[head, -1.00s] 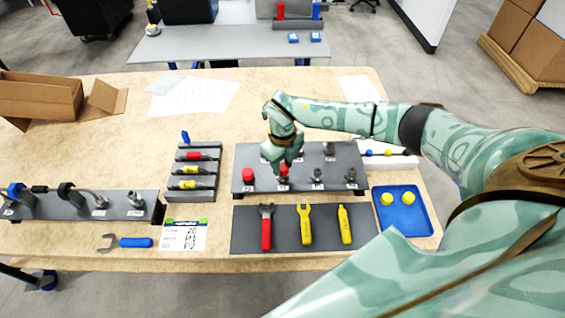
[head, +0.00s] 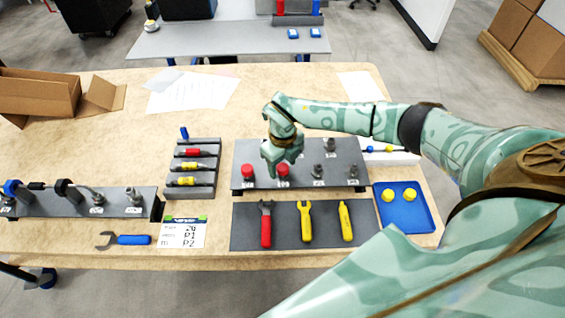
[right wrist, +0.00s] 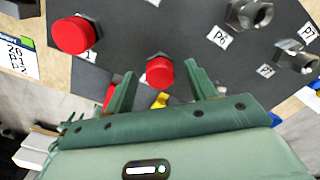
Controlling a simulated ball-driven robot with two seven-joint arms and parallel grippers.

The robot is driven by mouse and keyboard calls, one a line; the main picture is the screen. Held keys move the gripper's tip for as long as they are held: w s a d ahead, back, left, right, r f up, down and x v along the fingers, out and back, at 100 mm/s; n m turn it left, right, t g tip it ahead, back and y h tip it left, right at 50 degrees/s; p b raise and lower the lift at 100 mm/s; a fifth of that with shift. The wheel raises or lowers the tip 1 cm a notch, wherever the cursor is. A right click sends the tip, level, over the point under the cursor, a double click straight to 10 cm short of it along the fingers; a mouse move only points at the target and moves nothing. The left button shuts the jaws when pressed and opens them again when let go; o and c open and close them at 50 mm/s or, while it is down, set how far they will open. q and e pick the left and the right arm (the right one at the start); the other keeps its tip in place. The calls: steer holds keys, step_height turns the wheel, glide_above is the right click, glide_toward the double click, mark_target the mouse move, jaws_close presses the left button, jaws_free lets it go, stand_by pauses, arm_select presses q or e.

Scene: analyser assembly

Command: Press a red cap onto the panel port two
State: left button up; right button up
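The dark grey panel (head: 336,167) on the table bears metal ports with white labels. Two red caps sit on neighbouring front ports: the left cap (head: 248,171) and the second cap (head: 282,169). In the right wrist view the left cap (right wrist: 74,35) covers a port whose label shows a 1. The second cap (right wrist: 160,71) lies between and just beyond the fingertips, with a visible gap on both sides; its label is hidden. My right gripper (head: 282,163) is open and empty, just above and behind the second cap. My left gripper is out of view.
A blue tray (head: 408,222) with two yellow caps stands to the right. A dark mat (head: 285,236) with tools lies in front of the panel. A rack (head: 203,188) stands left of it, with a task card (head: 181,233) in front. Bare metal ports (right wrist: 250,14) stand beside the caps.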

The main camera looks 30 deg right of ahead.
step_height(320, 180, up, 16)
steer(key=p, duration=0.2)
steer(key=shift+r+p, duration=0.15)
steer(key=shift+p, duration=0.15)
stand_by(0.4)
